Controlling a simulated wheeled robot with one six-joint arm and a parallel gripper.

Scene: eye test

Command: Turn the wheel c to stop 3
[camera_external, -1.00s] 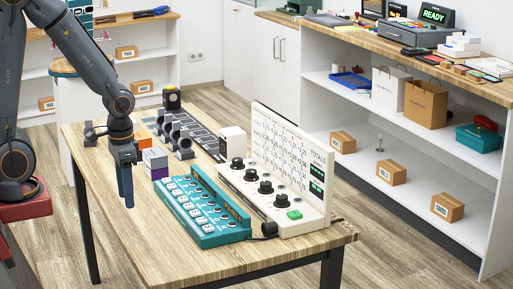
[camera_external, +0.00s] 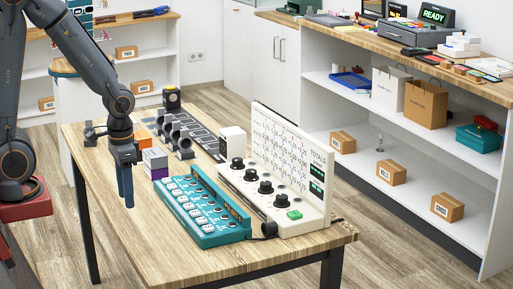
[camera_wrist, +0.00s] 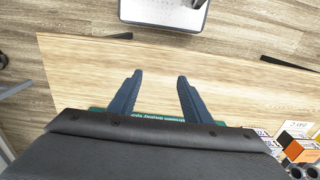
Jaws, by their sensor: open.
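A white panel device (camera_external: 290,150) stands on the wooden table, with a row of black knobs (camera_external: 265,187) on its base and a green button (camera_external: 295,214) at its near end. I cannot read which knob is wheel c. A teal box with rows of white switches (camera_external: 203,212) lies in front of it. My gripper (camera_external: 126,192) points down left of the teal box, apart from the knobs. In the wrist view my gripper (camera_wrist: 158,88) is open with nothing between its fingers. A teal edge (camera_wrist: 165,118) shows behind the fingers there; the knobs are not visible in that view.
A grey and purple block (camera_external: 156,163), an orange block (camera_external: 144,138), a row of dark round parts (camera_external: 178,135) and a white cube (camera_external: 232,143) stand on the table. The table's near left (camera_external: 130,240) is bare. A shelf unit (camera_external: 400,160) stands behind, to the right.

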